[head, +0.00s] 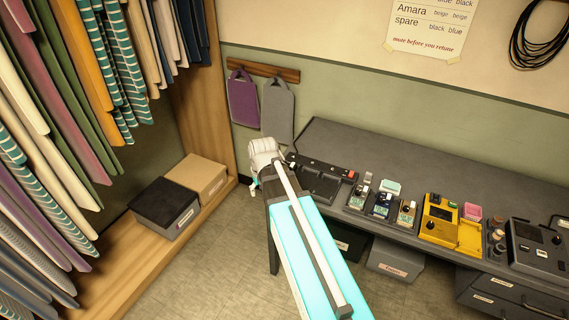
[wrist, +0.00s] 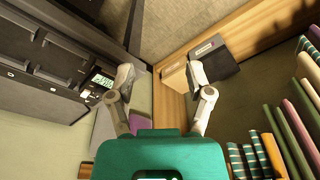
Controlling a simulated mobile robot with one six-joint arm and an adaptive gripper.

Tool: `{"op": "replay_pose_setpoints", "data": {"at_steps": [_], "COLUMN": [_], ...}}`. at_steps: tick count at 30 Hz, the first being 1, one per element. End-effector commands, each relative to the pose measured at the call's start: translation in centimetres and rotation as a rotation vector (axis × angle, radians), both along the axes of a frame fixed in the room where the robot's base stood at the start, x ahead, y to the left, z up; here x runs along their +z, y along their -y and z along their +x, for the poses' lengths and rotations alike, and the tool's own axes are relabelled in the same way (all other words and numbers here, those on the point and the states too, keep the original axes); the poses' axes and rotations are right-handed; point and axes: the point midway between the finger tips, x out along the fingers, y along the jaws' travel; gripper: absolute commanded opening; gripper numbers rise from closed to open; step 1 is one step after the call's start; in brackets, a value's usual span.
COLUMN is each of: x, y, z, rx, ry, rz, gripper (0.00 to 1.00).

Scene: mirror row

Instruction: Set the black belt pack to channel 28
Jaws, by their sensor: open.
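Several small packs stand on the grey desk; a dark one (head: 381,207) sits between a greyish one (head: 360,195) and a tan one (head: 406,213). I cannot tell for sure which is the black belt pack, and no channel number is readable in the head view. In the wrist view, a dark device with a small lit display (wrist: 98,84) is beside my left finger; its digits are too small to read. My gripper (wrist: 161,78) is open and empty. In the head view, my gripper (head: 255,184) hangs off the desk's left end, partly hidden by my arm.
A black tray with slots (head: 322,186) lies at the desk's left end. A yellow unit (head: 438,220) and a dark unit with a knob (head: 538,247) stand farther right. Hanging clothes (head: 60,110) and two boxes (head: 167,205) fill the left side. A notice (head: 430,25) is on the wall.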

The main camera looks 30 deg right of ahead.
Motion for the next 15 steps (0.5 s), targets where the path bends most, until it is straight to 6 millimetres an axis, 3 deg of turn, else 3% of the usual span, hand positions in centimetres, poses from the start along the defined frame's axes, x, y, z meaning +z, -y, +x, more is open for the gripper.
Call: {"op": "replay_pose_setpoints", "data": {"at_steps": [1, 6, 10, 15], "x": [0.9, 2.5, 3.4, 4.1], "y": [2.0, 7.8, 11.6, 14.5], "z": [2.2, 6.8, 9.1, 10.6], "rx": [-0.015, -0.045, -0.064, -0.077], "ry": [0.029, 0.123, 0.18, 0.222], "rz": [0.0, -0.012, -0.025, -0.037], "gripper": [0.67, 0.67, 0.67, 0.67]}}
